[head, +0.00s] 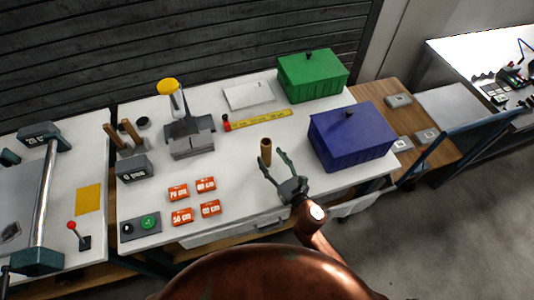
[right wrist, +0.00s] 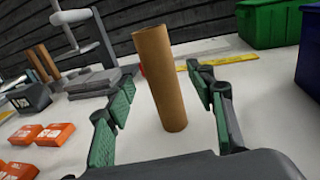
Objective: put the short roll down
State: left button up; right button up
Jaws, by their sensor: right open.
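A short brown cardboard roll (head: 266,151) stands upright on the white table (head: 235,195) in the head view. My right gripper (head: 273,167) is open, with its fingers spread at the near side of the roll. In the right wrist view the roll (right wrist: 160,78) rises beyond and between the two green-padded fingers (right wrist: 165,112), with clear gaps on both sides. No finger appears to touch it. My left gripper is not in view.
A blue box (head: 350,137) stands right of the roll and a green box (head: 312,76) behind it. A yellow ruler (head: 262,120) lies behind the roll. Several orange labels (head: 182,216) lie to the left. A grey stand (head: 190,137) holds a yellow-topped cylinder.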

jog(key=shift+x, duration=0.8)
jog(key=shift+w+a, duration=0.15)
jog(key=shift+w, duration=0.25)
jog(key=c, duration=0.7)
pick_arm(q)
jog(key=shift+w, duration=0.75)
pick_arm(e)
jog(key=c, duration=0.5)
jog(key=shift+c, duration=0.2)
